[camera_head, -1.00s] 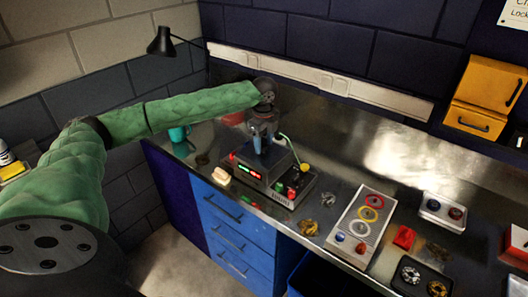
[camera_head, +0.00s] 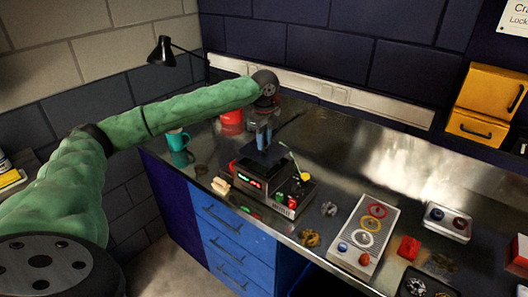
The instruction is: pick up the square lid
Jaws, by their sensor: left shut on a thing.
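The square lid (camera_head: 258,156) is a dark flat plate at the top of the boxy device with red and green displays (camera_head: 250,181), in the middle of the head view. My left gripper (camera_head: 264,140) points down over the lid, its blue fingers shut on the lid's upper middle part. The grip point itself is too small to see clearly. The lid seems to be just above the device, but I cannot tell how large any gap is. My right gripper is out of view.
A teal mug (camera_head: 178,139) and a red container (camera_head: 231,120) stand to the left and behind. A yellow-tipped cable (camera_head: 296,165) rises beside the device. A grey panel with coloured rings (camera_head: 365,232) and a red block (camera_head: 409,248) lie to the right.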

